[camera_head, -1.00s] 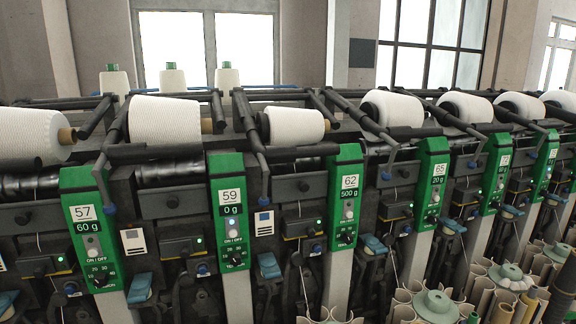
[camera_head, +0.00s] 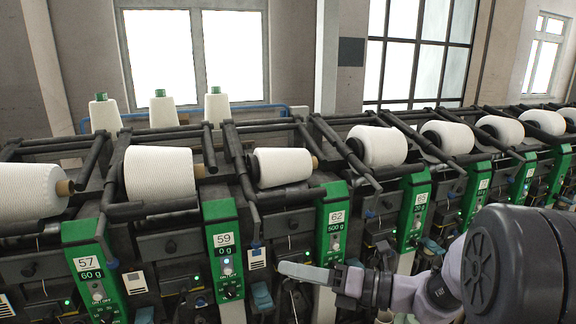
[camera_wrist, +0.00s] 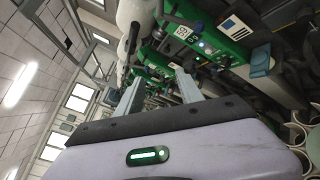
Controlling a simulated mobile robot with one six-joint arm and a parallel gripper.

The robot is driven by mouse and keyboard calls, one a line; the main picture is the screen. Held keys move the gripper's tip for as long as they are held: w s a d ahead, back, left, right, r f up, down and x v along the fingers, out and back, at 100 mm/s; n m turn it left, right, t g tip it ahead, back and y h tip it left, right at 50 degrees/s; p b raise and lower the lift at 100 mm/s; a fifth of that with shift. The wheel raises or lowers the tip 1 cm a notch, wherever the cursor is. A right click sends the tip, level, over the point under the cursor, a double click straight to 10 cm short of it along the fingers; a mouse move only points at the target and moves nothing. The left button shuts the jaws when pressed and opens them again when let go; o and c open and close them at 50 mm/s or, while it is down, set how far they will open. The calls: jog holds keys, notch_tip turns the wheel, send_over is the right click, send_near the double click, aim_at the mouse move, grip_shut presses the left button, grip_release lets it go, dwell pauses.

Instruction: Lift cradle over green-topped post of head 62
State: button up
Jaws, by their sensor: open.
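Head 62's green-topped post (camera_head: 335,222) stands mid-picture in the head view, with a "62" label and a "500 g" display. Its white cone (camera_head: 283,167) lies to the left, between dark cradle arms. The cradle's dark bar (camera_head: 290,196) runs in front of and below the cone, its right end near the post's top. My gripper (camera_head: 284,270) reaches in from the right, below the cradle bar and in front of the post's lower part. In the wrist view my gripper's two fingers (camera_wrist: 158,86) are apart with nothing between them.
Head 59's green post (camera_head: 222,250) is to the left, head 65's green post (camera_head: 414,212) to the right. Spare cones (camera_head: 163,110) stand behind the machine.

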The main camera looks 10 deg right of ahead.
jog(key=w+d+r+m+t+h+p, duration=0.1)
jog(key=w+d+r+m+t+p, duration=0.1)
jog(key=w+d+m+t, duration=0.45)
jog(key=m+t+h, duration=0.2)
jog(key=m, duration=0.4)
send_near(307, 198)
jog(key=x, duration=1.1)
jog(key=shift+w+a, duration=0.1)
jog(key=shift+w, duration=0.2)
grip_shut()
